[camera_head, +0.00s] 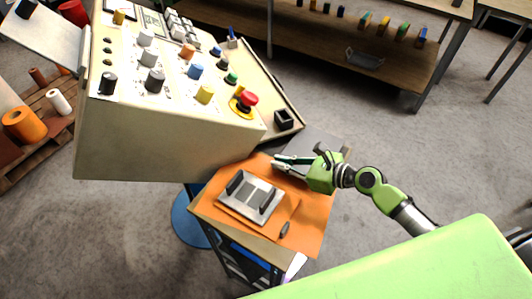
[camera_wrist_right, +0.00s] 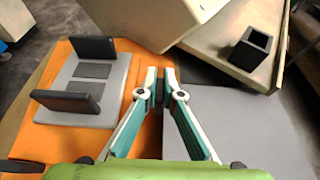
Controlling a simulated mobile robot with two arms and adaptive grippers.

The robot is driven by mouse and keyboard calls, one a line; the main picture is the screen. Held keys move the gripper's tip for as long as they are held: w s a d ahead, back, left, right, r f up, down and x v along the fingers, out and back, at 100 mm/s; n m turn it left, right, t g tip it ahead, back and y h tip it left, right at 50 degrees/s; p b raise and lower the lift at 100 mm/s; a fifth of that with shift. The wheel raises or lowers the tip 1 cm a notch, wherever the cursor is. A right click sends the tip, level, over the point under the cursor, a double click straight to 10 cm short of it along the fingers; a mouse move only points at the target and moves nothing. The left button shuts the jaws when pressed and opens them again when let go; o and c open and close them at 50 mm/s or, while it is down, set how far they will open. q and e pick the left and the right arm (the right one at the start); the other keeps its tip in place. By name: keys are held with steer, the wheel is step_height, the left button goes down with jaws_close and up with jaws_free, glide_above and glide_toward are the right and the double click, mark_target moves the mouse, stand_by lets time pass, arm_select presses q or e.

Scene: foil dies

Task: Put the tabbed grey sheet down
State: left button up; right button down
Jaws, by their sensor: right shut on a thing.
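The grey sheet (camera_head: 322,140) is flat and lies to the right of the grey die plate in the wrist view, over the right part of the orange mat (camera_head: 311,233). It also shows in the right wrist view (camera_wrist_right: 250,122). My right gripper (camera_head: 279,163) is shut on the sheet's small dark tab, which shows between the fingertips in the right wrist view (camera_wrist_right: 159,83). I cannot tell whether the sheet touches the surface under it. The grey die plate (camera_wrist_right: 88,70) has two upright black plates and stands on the mat, apart from my fingers. My left gripper is not in view.
A large beige control console (camera_head: 170,135) with knobs and a red button stands close behind the mat. A small black open box (camera_head: 285,119) sits on its side ledge. A dark oval thing (camera_head: 284,229) lies on the mat's front part. A wooden shelf (camera_head: 390,75) stands behind.

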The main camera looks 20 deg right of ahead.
mark_target(266, 166)
steer(key=shift+w+a, duration=0.6)
steer(key=shift+w, duration=0.15)
steer(key=shift+w+a+r, duration=0.15)
steer(key=shift+w+a, duration=0.1)
steer(key=shift+w+a+r+p, duration=0.1)
steer(key=shift+w+a+p, duration=0.55)
steer(key=shift+w+a, duration=0.25)
steer(key=shift+w+f, duration=0.15)
steer(key=shift+f, duration=0.6)
steer(key=shift+a+f, duration=0.1)
steer(key=shift+f, duration=0.15)
arm_select(q)
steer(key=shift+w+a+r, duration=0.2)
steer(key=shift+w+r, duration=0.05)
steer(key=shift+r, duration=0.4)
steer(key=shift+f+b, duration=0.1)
steer(key=shift+b, duration=0.2)
arm_select(e)
steer(key=shift+f, duration=0.1)
steer(key=c, duration=2.2)
jaws_free()
